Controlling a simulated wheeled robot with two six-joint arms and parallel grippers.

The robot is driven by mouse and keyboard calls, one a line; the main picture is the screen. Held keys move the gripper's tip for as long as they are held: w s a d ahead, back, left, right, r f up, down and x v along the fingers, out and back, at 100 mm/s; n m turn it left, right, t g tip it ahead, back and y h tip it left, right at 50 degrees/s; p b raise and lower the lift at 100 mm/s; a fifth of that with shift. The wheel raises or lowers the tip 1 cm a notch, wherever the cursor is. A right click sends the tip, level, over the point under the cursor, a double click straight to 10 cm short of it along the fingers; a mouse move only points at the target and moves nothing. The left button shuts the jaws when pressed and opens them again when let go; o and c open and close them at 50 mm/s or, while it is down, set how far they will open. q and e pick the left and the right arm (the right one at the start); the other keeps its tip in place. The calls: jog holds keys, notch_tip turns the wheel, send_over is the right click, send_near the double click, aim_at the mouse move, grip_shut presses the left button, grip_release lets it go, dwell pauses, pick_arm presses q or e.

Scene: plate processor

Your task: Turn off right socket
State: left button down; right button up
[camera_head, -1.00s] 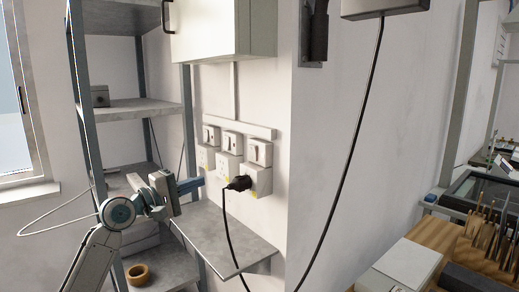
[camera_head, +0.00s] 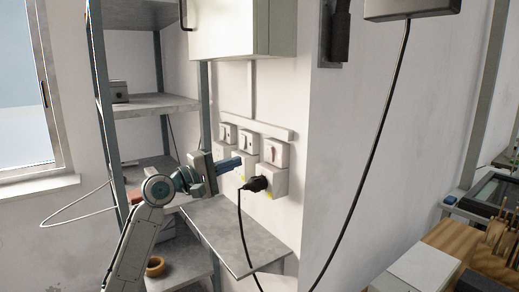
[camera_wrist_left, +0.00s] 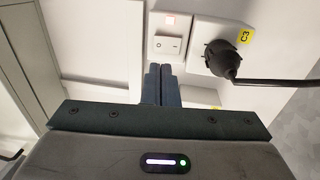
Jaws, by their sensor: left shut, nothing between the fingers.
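The right socket (camera_head: 281,181) is a pale wall box with a black plug (camera_head: 257,184) in it. The plug also shows in the wrist view (camera_wrist_left: 222,58), beside a yellow C3 label (camera_wrist_left: 244,36). The right switch (camera_head: 275,153) sits above that socket and has a red mark. My left gripper (camera_head: 239,161) is shut and empty, to the left of the right socket. I cannot tell whether it touches anything. My right gripper is out of view.
Two other switches, left (camera_head: 227,134) and middle (camera_head: 248,142), share the wall. A black cable (camera_head: 243,235) hangs from the plug. A grey shelf board (camera_head: 235,238) lies below, a metal rack (camera_head: 150,104) to the left and a cabinet (camera_head: 228,28) above.

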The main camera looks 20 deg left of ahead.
aim_at(269, 149)
pick_arm(q)
jog(key=p+x, duration=0.3)
jog(key=x, duration=0.5)
jog(key=shift+w+d+r, duration=0.1)
jog(key=shift+w+d, duration=0.05)
jog(key=shift+w+d+p, duration=0.15)
jog(key=shift+w+p, duration=0.1)
jog(key=shift+p, duration=0.05)
jog(key=shift+w, duration=0.1)
